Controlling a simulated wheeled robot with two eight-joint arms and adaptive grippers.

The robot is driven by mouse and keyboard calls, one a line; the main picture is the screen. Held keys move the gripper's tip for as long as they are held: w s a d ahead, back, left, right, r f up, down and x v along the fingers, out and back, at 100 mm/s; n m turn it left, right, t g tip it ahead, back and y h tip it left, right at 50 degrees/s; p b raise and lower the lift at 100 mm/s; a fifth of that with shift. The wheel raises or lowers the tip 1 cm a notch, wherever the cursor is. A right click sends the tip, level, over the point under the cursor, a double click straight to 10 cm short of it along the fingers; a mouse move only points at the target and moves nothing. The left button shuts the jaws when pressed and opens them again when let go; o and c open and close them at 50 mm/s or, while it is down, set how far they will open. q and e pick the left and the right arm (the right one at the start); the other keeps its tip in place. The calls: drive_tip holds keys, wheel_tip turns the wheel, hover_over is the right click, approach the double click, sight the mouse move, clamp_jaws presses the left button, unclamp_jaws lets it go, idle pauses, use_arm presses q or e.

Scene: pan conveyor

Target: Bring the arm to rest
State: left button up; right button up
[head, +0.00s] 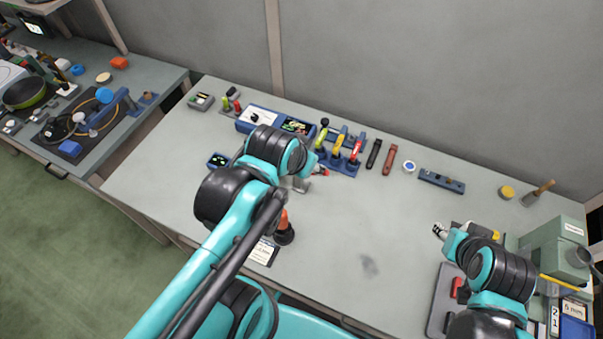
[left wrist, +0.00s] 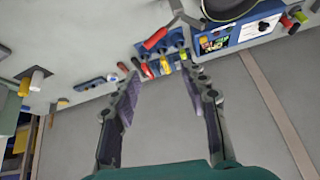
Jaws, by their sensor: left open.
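My left arm reaches in from the lower left in the head view, over the grey workbench (head: 350,225). My left gripper (head: 308,182) is partly hidden by its own wrist there. In the left wrist view my left gripper (left wrist: 165,110) is open, with its two fingers wide apart and nothing between them. My right gripper (head: 440,231) is over the right part of the bench; its fingers are too small to read.
A tool rack (head: 338,160) and blue panel box (head: 270,121) stand toward the back. An orange-and-black object (head: 284,232) stands near the front. A green machine (head: 555,245) stands right. Bare bench lies in the middle. A dark pan (left wrist: 228,8) shows in the left wrist view.

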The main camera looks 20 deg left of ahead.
use_arm(q)
drive_tip(key=s+f, duration=0.1)
drive_tip(key=s+f+n, duration=0.1)
drive_tip(key=shift+s+n+t, duration=0.3)
drive_tip(key=shift+f+b, duration=2)
